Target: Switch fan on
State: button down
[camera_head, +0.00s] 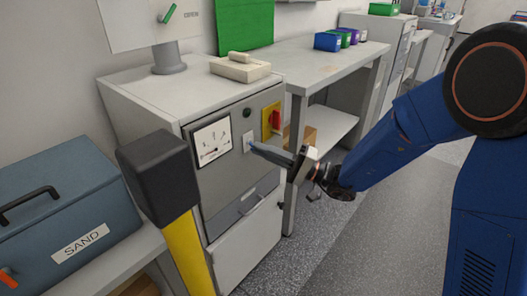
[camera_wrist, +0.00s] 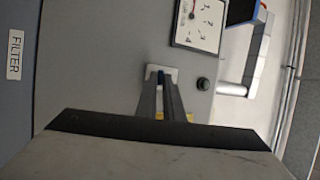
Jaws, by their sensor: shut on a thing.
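A small pale switch plate (camera_head: 248,137) sits on the grey front panel of the cabinet, right of a dial gauge; I cannot read a fan label on it. My gripper (camera_head: 254,148) reaches in from the right with its fingertips at this plate. In the wrist view, the gripper fingers (camera_wrist: 161,80) are close together, shut on the small switch lever in front of the plate (camera_wrist: 174,74). The fingers hide most of the lever, so its position cannot be told.
The dial gauge (camera_head: 212,142) and a red rotary switch on a yellow plate (camera_head: 271,122) flank the switch plate. A black-topped yellow post (camera_head: 158,175) stands in front at left, near a blue SAND box (camera_head: 62,215). A dark round button (camera_wrist: 203,84) is close by. Floor at right is clear.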

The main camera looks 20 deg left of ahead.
aim_at(250, 144)
jog(key=shift+d+r+h, duration=0.1)
jog(key=shift+r+h, duration=0.1)
jog(key=shift+h, duration=0.2)
jog(key=r+m+h, duration=0.1)
jog(key=r+h, duration=0.1)
jog(key=h, duration=0.1)
jog(key=shift+d+m, duration=0.1)
jog(key=shift+m, duration=0.3)
jog(key=h, duration=0.1)
jog(key=r+m+h, duration=0.1)
jog(key=h, duration=0.1)
jog(key=shift+w+a+r+m+g+h, duration=0.1)
jog(key=shift+a+r+m+g+h, duration=0.15)
jog(key=shift+h, duration=0.55)
jog(key=shift+w+a+r+m+g+h, duration=0.15)
jog(key=shift+r+h, duration=0.15)
jog(key=shift+h, duration=0.5)
jog(key=shift+s, duration=0.1)
jog(key=c, duration=1.9)
grip_release()
jog(key=shift+r, duration=0.1)
